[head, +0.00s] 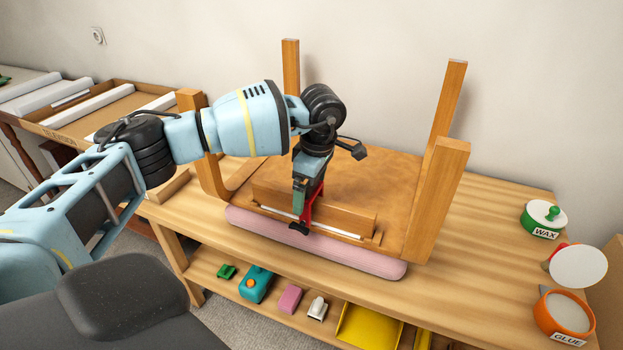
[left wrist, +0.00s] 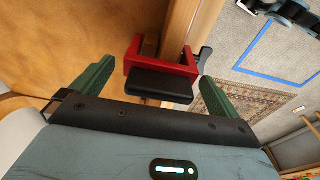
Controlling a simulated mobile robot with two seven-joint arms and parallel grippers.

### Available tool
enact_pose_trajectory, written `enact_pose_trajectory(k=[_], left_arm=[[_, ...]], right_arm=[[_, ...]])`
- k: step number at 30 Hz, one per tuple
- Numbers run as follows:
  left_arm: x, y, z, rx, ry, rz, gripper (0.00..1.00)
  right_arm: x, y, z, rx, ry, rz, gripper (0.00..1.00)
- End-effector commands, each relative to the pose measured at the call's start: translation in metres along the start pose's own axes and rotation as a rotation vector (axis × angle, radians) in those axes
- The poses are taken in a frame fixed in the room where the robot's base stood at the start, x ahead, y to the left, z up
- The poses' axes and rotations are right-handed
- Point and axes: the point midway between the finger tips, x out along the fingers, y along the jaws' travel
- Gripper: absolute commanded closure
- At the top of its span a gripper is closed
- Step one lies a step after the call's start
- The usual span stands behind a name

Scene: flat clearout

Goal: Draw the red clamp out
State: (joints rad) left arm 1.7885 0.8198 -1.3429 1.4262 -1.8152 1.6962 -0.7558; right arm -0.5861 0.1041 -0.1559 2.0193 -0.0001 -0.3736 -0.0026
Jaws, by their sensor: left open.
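The red clamp (head: 308,211) sits over the long wooden rail (head: 345,217) on the upturned wooden table (head: 400,168). In the left wrist view the clamp (left wrist: 187,67) is a red C-shaped frame with a black part facing me. My left gripper (head: 300,203) points down at the clamp from above and hides part of it. In the left wrist view its green fingers (left wrist: 158,72) are open, one on each side of the clamp, with visible gaps. I cannot tell how far down they reach. My right gripper is not in view.
The table rests legs up on a pink cushion (head: 330,248) on a workbench (head: 480,225). Its upright legs (head: 436,200) stand around the work area. Wax (head: 543,218) and glue (head: 565,315) tubs stand at the right. A shelf below holds several small items.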

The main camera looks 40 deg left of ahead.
Motion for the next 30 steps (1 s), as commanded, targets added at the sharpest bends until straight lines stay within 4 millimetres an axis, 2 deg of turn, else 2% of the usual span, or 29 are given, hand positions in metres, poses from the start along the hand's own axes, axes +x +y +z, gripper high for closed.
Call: enact_pose_trajectory(k=[6,7,18,19,25,30], left_arm=[[0.0003,0.0,-0.0001,0.0,0.0,0.0,0.0],[0.0003,0.0,-0.0001,0.0,0.0,0.0,0.03],[-0.0001,-0.0001,0.0001,0.0,0.0,0.0,0.51],[-0.0006,0.0001,0.0001,0.0,-0.001,0.001,0.26],[-0.0007,0.0001,0.0002,0.0,-0.001,0.001,0.5],[-0.0025,0.0002,0.0,0.0,-0.001,0.001,0.5]], right_arm=[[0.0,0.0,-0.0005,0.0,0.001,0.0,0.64],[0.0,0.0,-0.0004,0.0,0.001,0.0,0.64],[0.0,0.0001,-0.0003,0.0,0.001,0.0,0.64],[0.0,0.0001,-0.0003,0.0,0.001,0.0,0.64],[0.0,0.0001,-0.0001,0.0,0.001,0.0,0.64],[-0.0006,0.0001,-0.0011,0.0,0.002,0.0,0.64]])
